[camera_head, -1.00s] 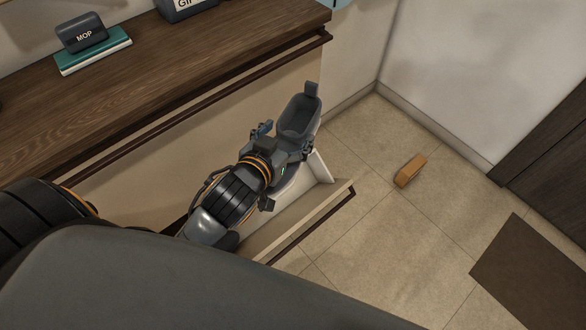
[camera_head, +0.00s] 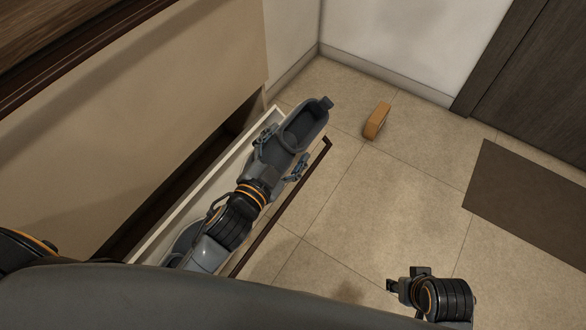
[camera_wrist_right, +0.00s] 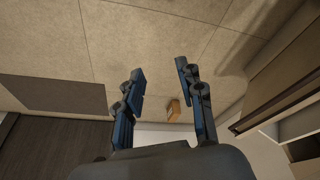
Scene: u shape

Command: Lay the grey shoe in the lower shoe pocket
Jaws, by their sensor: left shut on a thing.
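The grey shoe (camera_head: 307,126) is held by my left gripper (camera_head: 281,155), which is shut on it, in the head view. The shoe's open top faces up and its toe points away to the upper right. It is above the far end of the tilted-out lower shoe pocket (camera_head: 185,203), with its white rim and dark handle bar (camera_head: 283,215). A grey rounded thing (camera_head: 184,240) shows at the pocket's near end, partly hidden by my left arm. My right gripper (camera_head: 391,286) is low on the right; in the right wrist view its fingers (camera_wrist_right: 160,92) are apart and empty.
An orange-brown block (camera_head: 377,120) lies on the tiled floor beyond the pocket. A dark mat (camera_head: 530,200) lies at right before a dark door (camera_head: 535,75). The cabinet front (camera_head: 140,95) stands at left. Floor right of the pocket is clear.

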